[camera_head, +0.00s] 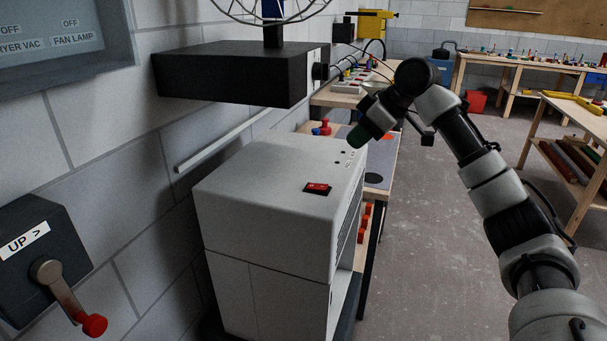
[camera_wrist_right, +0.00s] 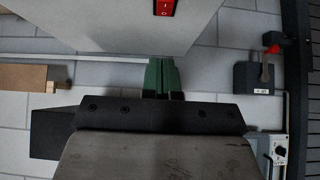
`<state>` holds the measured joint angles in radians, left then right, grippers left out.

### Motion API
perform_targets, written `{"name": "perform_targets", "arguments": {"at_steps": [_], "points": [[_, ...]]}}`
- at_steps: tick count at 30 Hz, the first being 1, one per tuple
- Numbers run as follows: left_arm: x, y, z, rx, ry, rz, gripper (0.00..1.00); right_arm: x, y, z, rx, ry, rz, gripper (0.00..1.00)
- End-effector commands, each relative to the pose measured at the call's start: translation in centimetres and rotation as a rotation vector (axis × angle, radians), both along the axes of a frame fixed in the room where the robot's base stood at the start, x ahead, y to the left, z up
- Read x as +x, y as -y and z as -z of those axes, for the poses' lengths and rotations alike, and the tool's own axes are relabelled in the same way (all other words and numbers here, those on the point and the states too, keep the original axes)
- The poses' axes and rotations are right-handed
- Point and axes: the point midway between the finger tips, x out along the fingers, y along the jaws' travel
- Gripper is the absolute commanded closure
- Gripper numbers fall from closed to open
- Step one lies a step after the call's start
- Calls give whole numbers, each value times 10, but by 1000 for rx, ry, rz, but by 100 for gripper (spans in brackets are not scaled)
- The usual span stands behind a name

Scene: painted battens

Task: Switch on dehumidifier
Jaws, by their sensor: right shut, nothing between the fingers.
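The dehumidifier (camera_head: 262,205) is a pale grey box against the wall at the centre of the head view. Its red rocker switch (camera_head: 317,188) sits on the top face. My right gripper (camera_head: 356,138) has green fingertips and is above the far right part of the box, beyond the switch and apart from it. In the right wrist view the fingers (camera_wrist_right: 160,77) are together and empty. The red switch (camera_wrist_right: 164,7) shows there at the top edge, partly cut off, with the pale box (camera_wrist_right: 95,28) around it. My left gripper is not in view.
A lever box (camera_head: 38,245) marked UP is on the wall at left, with a red-knobbed lever (camera_head: 70,300). Workbenches (camera_head: 500,62) stand behind.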

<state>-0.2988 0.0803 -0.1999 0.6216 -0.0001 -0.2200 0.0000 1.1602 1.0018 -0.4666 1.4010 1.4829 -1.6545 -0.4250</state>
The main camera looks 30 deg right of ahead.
Motion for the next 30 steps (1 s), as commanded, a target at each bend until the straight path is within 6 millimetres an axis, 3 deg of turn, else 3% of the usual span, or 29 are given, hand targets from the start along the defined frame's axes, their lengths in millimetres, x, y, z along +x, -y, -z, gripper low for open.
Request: {"name": "perform_targets", "arguments": {"at_steps": [4,16,20,30], "points": [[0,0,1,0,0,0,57,-9,0,-12,-8,5,-25,100],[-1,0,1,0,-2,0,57,-6,-2,-8,-6,3,-25,100],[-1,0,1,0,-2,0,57,1,-9,5,-6,2,-26,100],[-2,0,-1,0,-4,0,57,35,-37,61,-5,3,-25,100]]}}
